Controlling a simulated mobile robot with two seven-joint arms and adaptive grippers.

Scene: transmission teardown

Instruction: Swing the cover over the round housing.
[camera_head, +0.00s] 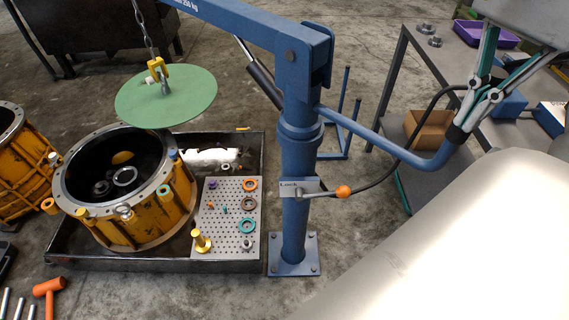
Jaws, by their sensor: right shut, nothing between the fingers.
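The cover (145,107) is a flat green disc hanging level from a hook and chain under the blue crane boom (255,27). It appears above and toward the back right of the round housing (165,216), a yellow-orange drum with an open grey rim and a dark inside. The disc's front edge overlaps the housing's far rim in the picture. My right gripper (461,128) is shut, its fingertips at the upper end of the crane's blue push handle (400,152). Whether they touch the handle is unclear. My left gripper is out of view.
The crane's blue post (297,190) has a "Lock" plate and an orange-knobbed lever (343,191). A black tray (215,267) holds the housing and a perforated parts board (216,218). A grey bench (455,75) stands right. An orange mallet (48,290) lies front left.

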